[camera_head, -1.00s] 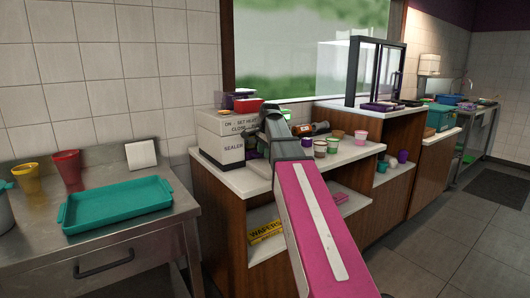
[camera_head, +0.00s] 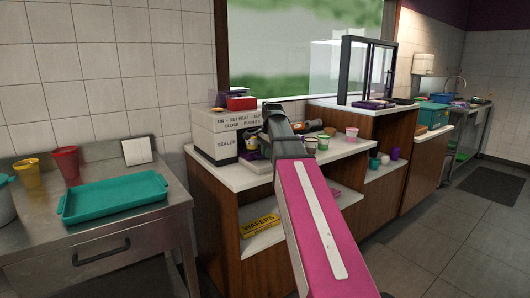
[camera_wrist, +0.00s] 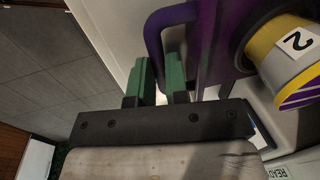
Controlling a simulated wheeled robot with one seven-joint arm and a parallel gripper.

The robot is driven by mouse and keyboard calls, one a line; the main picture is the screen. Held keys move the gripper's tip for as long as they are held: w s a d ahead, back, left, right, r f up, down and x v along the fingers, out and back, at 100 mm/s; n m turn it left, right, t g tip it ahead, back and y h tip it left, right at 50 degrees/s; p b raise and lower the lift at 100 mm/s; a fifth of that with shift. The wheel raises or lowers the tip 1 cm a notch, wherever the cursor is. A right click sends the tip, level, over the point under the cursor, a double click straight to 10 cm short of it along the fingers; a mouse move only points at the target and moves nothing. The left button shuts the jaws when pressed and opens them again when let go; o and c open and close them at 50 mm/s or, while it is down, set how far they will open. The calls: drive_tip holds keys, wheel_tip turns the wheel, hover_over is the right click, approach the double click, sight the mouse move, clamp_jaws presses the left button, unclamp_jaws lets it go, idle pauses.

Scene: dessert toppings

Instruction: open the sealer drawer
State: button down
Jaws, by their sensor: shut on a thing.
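The sealer (camera_head: 222,143) is a white and grey box with black lettering on the back counter in the head view. Its purple drawer (camera_wrist: 211,55) fills the upper middle of the wrist view, and a bit of purple shows beside the sealer front in the head view. A grey cup with a yellow and purple band and a "2" label (camera_wrist: 285,55) sits at the drawer. The drawer's purple loop handle (camera_wrist: 153,38) runs down between the green fingertips of my gripper (camera_wrist: 158,82), which is shut on it. My arm hides the gripper in the head view. How far the drawer stands out is unclear.
Several small cups, one of them pink (camera_head: 351,135), stand on the counter (camera_head: 340,149) right of my arm. A yellow wafers box (camera_head: 259,227) lies on the shelf below. A teal tray (camera_head: 115,196) rests on the steel table at left.

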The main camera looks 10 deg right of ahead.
drive_tip(key=s+d, duration=0.3)
drive_tip(key=s, duration=0.4)
drive_tip(key=shift+s, duration=0.3)
drive_tip(key=c, duration=1.1)
unclamp_jaws()
drive_tip(key=shift+d+r, duration=0.1)
drive_tip(key=r, duration=0.3)
drive_tip(key=s+r, duration=0.1)
drive_tip(key=r, duration=0.6)
drive_tip(key=shift+s+d+r, duration=0.25)
drive_tip(key=shift+s+d, duration=0.1)
drive_tip(key=shift+s, duration=0.05)
